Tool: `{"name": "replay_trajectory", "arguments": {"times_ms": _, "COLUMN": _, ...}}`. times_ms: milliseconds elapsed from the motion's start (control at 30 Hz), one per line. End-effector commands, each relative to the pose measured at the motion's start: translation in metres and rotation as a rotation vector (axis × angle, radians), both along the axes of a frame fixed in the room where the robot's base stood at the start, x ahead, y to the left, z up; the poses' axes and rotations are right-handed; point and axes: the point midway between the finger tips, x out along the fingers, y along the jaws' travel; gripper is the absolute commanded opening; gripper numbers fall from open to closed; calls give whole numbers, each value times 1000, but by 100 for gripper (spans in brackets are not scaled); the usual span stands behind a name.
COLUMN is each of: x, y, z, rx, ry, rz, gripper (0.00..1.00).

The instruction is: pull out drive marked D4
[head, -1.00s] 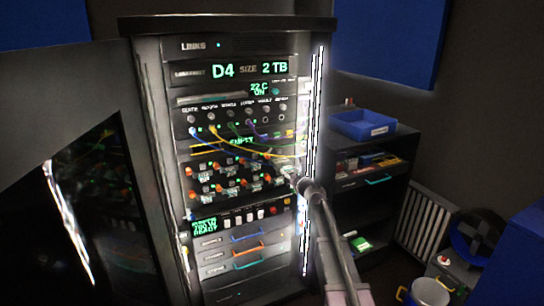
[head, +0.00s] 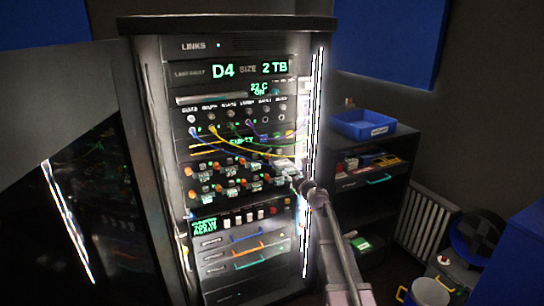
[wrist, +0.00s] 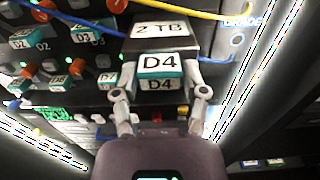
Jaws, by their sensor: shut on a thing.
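The drive marked D4 (wrist: 160,66) has a teal and white front label and a "2 TB" label on top. My gripper (wrist: 160,84) is shut on it, one finger on each side, in the wrist view. The drive's top shows, so it stands out from the rack front; whether its back end is clear of the slot is hidden. In the head view my gripper (head: 301,184) is at the right end of the drive rows, by the rack's (head: 163,150) right edge. The display (head: 230,70) reads "D4 SIZE 2 TB".
Drives marked D3 (wrist: 83,38) and D2 (wrist: 25,40) sit left of D4 with orange knobs. A yellow cable (wrist: 190,13) and blue cables hang close above the drive. A blue tray (head: 362,125) stands on the dark shelf unit at right.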

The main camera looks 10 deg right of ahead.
Motion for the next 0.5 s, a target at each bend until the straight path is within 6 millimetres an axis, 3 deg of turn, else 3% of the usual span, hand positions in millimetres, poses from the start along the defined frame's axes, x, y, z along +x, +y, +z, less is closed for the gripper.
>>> {"name": "replay_trajectory", "arguments": {"times_ms": 500, "x": -18, "y": -6, "z": 0, "rx": 0, "ry": 0, "rz": 0, "gripper": 7}}
